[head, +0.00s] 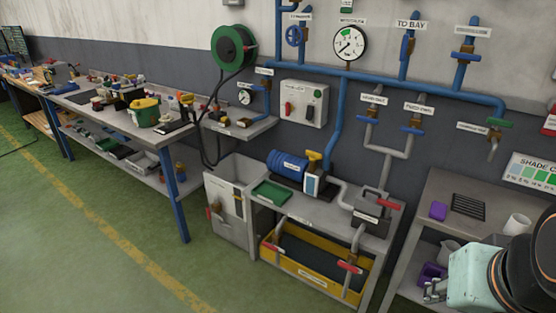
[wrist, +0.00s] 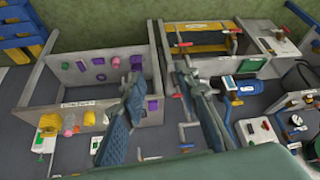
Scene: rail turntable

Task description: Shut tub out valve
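Low on the bench, a yellow tub (head: 312,280) with a dark inside has two pipes with red-handled valves at its front, a left valve (head: 279,251) and a right valve (head: 349,267). A grey sink tub (head: 231,222) to the left has another red-handled valve (head: 213,213). The labels are too small to read, so I cannot tell which is the tub out valve. My gripper (head: 434,291) is at lower right, well apart from these valves. In the wrist view my gripper (wrist: 172,92) has its fingers spread with nothing between them; the yellow tub (wrist: 197,48) shows beyond.
Blue pipes (head: 395,80) with valves and a gauge (head: 349,43) run along the wall. A grey shelf unit (head: 430,200) with purple items stands near my arm. A long workbench (head: 155,135) holds clutter at left. The green floor in front is clear.

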